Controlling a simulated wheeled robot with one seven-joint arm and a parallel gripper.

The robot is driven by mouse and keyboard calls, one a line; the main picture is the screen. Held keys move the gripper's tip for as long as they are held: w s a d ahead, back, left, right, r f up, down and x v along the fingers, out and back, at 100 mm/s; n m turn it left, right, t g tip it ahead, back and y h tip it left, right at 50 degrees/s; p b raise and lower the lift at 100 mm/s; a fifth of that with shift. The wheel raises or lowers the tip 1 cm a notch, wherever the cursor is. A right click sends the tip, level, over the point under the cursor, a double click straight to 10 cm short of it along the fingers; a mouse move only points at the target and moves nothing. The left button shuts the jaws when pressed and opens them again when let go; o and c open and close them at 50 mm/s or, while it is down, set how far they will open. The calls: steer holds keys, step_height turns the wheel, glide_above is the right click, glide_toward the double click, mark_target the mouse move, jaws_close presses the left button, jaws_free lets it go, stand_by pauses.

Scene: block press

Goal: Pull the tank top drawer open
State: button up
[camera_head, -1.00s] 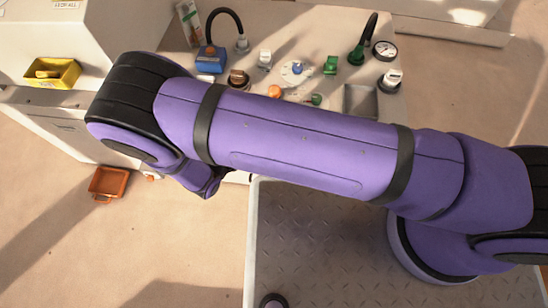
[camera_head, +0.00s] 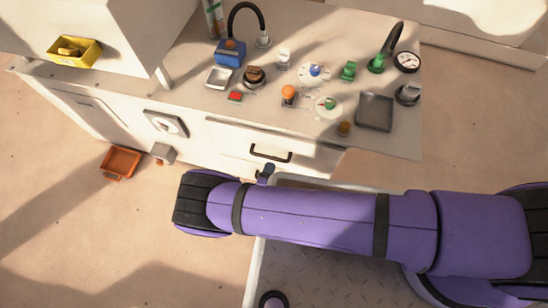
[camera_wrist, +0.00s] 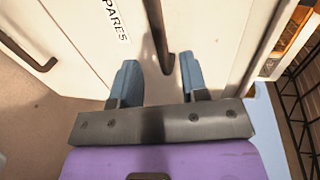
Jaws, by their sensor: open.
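A pale drawer front (camera_head: 225,142) with a dark bar handle (camera_head: 271,153) is in the front of the white cabinet, and looks shut. My gripper (camera_head: 266,172) is just below the handle in the head view, mostly hidden by my purple arm. In the wrist view, my gripper (camera_wrist: 157,62) is open, with a blue-grey finger on each side. The end of a dark bar handle (camera_wrist: 158,35) shows between the fingertips. I cannot tell how deep it sits between them or whether they touch it. Lettering reading "PARES" (camera_wrist: 117,18) is on the panel beside it.
The counter (camera_head: 215,108) holds several knobs, dials and a grey tray (camera_head: 375,111). An orange bin (camera_head: 121,163) is on the floor. A second dark handle (camera_wrist: 25,50) shows in the wrist view.

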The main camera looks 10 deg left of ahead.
mark_target(273, 158)
steer(key=shift+x, duration=3.1)
jaws_close()
